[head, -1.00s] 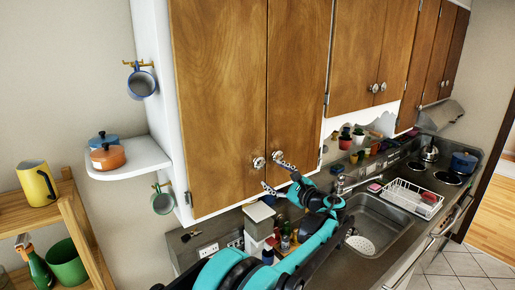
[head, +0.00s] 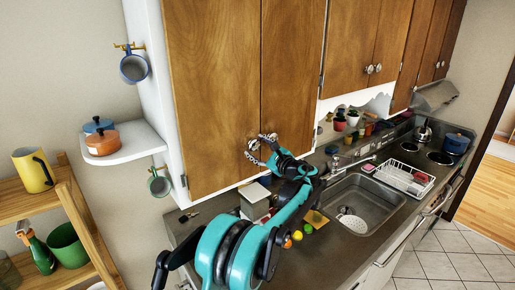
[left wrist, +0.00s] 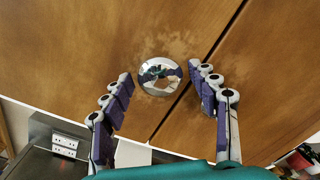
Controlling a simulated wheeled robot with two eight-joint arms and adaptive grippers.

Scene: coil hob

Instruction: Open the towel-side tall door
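Two tall wooden cabinet doors hang side by side, the left tall door (head: 213,85) and the right tall door (head: 290,75). No towel shows, so I cannot tell which one is towel-side. My left gripper (head: 260,147) is at the lower inner corners of these doors and hides much of the knobs in the head view. In the left wrist view, a round chrome knob (left wrist: 160,76) sits left of the seam between the doors. My left gripper (left wrist: 164,75) is open, with a finger on each side of this knob and gaps showing. Both doors look shut. My right gripper is not in view.
A white corner shelf (head: 125,145) with two pots and hanging mugs is left of the cabinet. The counter below holds small items, a sink (head: 365,205) and a dish rack (head: 405,178). A wooden shelf unit (head: 75,205) stands at lower left.

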